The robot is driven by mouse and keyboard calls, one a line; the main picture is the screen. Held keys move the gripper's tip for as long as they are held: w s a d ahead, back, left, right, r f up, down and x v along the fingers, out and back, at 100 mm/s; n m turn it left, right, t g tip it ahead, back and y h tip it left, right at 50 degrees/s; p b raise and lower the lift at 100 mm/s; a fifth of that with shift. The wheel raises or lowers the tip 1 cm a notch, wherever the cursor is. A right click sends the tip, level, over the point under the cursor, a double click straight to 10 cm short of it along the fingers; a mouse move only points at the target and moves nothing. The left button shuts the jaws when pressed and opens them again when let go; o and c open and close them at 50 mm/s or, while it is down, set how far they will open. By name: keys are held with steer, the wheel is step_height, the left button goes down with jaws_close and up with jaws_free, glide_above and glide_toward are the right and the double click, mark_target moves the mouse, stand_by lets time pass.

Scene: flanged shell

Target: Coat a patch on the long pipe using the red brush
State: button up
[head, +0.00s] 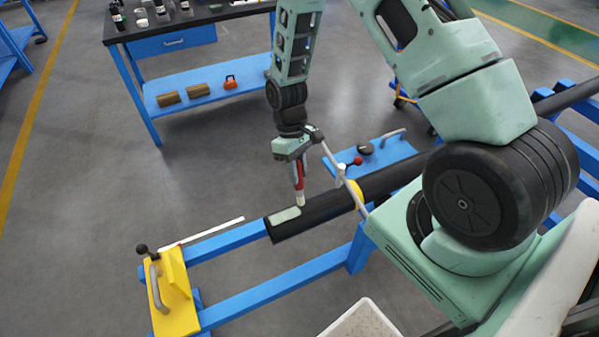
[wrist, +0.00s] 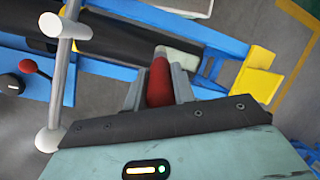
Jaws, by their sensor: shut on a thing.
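My gripper (head: 298,168) is shut on the red brush (head: 299,176), which it holds upright with its pale tip down. The tip is at or just above the top of the long black pipe (head: 325,207); I cannot tell whether it touches. A pale green patch (head: 284,215) lies on the pipe near its left end, just left of the tip. In the wrist view the brush's red handle (wrist: 159,82) sits between the fingers, and the pipe (wrist: 125,45) runs behind it. The patch (wrist: 182,42) shows partly there, beyond the brush.
The pipe lies on a blue frame (head: 270,300) with a yellow end clamp (head: 168,290) at the left. A blue shelf (head: 400,153) and a workbench (head: 200,25) stand behind. A white bin (head: 362,320) is in front.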

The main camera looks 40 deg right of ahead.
mark_target(298, 162)
steer(key=shift+r+p, duration=1.75)
steer(key=shift+r, duration=0.85)
